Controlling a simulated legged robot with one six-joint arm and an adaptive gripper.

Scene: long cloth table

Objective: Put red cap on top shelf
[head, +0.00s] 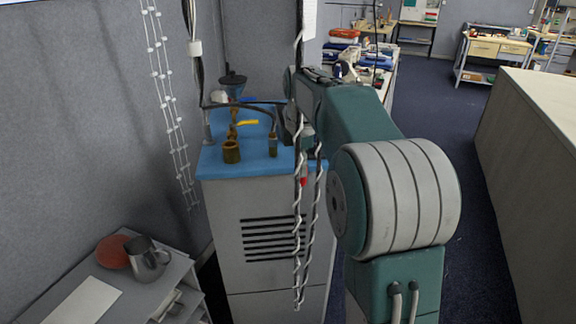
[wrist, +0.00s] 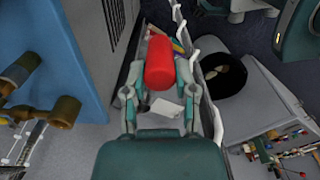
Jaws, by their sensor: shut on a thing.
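The red cap (wrist: 158,62), a smooth red cylinder, is held between the two fingers of my gripper (wrist: 160,78) in the wrist view. My gripper is shut on it, and the cap is up off any surface. In the head view only a small red patch (head: 303,182) shows beside hanging cables, in front of the grey cabinet; my gripper is hidden there. A low grey shelf unit (head: 142,303) stands at lower left. Its top board carries a round reddish dish (head: 113,251), a metal mug (head: 148,258) and a white sheet (head: 84,303).
A grey cabinet (head: 270,200) with a blue top holds brass fittings (head: 231,151) and a yellow-handled valve. Twisted cables (head: 298,240) hang near my arm. A pale bench (head: 535,110) stands at right, with open dark floor (head: 440,110) between.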

